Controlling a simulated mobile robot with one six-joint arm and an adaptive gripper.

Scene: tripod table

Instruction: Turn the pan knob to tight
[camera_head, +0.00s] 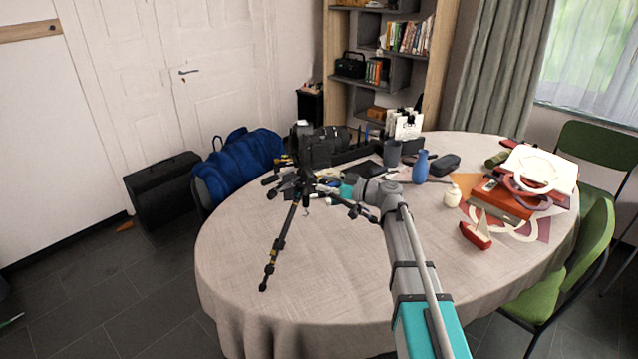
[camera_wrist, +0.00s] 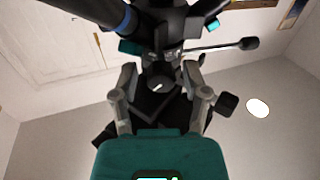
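The black tripod (camera_head: 276,250) stands on the round table, its head (camera_head: 297,183) near the table's left back. My arm reaches over the table from the right, and my gripper is at the tripod head, largely hidden there by dark parts. In the wrist view, my gripper (camera_wrist: 160,80) has its two grey fingers spread apart. A dark round knob (camera_wrist: 158,76) with a small white mark shows between the fingers, under the tripod head (camera_wrist: 172,22). It looks like the pan knob. I see room beside it, but cannot tell whether either finger touches it. I cannot read its tightness.
A thin handle (camera_wrist: 225,45) with a black grip sticks out right of the head. A black camera (camera_head: 322,146) stands behind the tripod. The table's front left (camera_head: 235,275) is clear.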

